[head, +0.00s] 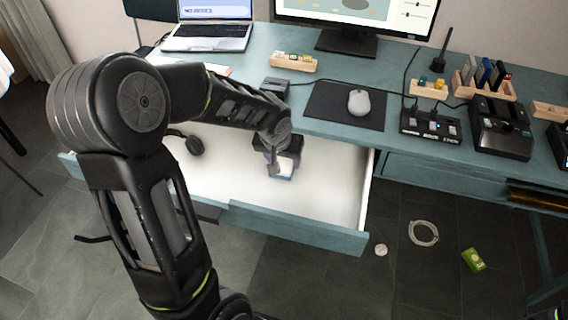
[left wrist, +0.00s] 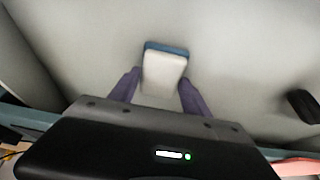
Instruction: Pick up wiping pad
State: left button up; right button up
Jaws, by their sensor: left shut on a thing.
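The wiping pad (left wrist: 163,68) is a small white block with a blue edge. In the left wrist view it sits between the two purple fingers of my left gripper (left wrist: 158,92), which is shut on it. In the head view my left gripper (head: 283,167) reaches down into the open white drawer (head: 325,190), and the pad (head: 286,167) shows as a pale piece at the fingertips. I cannot tell whether the pad touches the drawer floor. My right gripper is not in view.
The desk (head: 300,97) above holds a laptop (head: 208,30), a mouse (head: 359,102) on a dark mat, a monitor and several wooden holders. A black headset-like item (head: 190,143) lies in the drawer's left part. A cable coil (head: 423,233) and a green box (head: 473,260) lie on the floor.

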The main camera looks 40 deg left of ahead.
aim_at(284, 162)
pick_arm(q)
jog(key=shift+r, duration=0.1)
jog(key=shift+c, duration=0.3)
jog(key=shift+r, duration=0.8)
notch_tip(284, 162, up, 16)
jog(key=p, duration=0.3)
jog(key=shift+r, duration=0.15)
